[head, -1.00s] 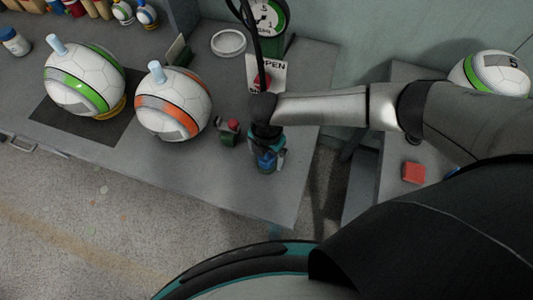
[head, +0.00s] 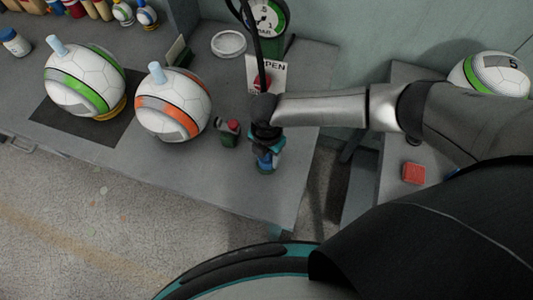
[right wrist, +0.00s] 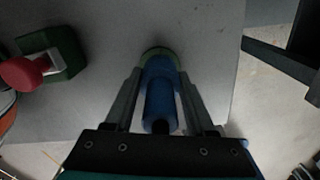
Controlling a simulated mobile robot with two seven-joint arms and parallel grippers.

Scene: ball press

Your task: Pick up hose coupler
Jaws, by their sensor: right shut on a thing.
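The hose coupler (right wrist: 160,95) is blue with a green ring at its far end. In the right wrist view it lies between the two fingers of my right gripper (right wrist: 160,105), which is shut on it. In the head view the right gripper (head: 266,148) points down near the right end of the grey bench, with the blue and green coupler (head: 266,162) at its tip. I cannot tell whether the coupler still touches the bench. My left gripper is not in view.
A green block with a red knob (head: 228,132) stands just left of the gripper. An orange-striped ball (head: 185,85) and a green-striped ball (head: 62,92) sit further left. The bench's front right is clear.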

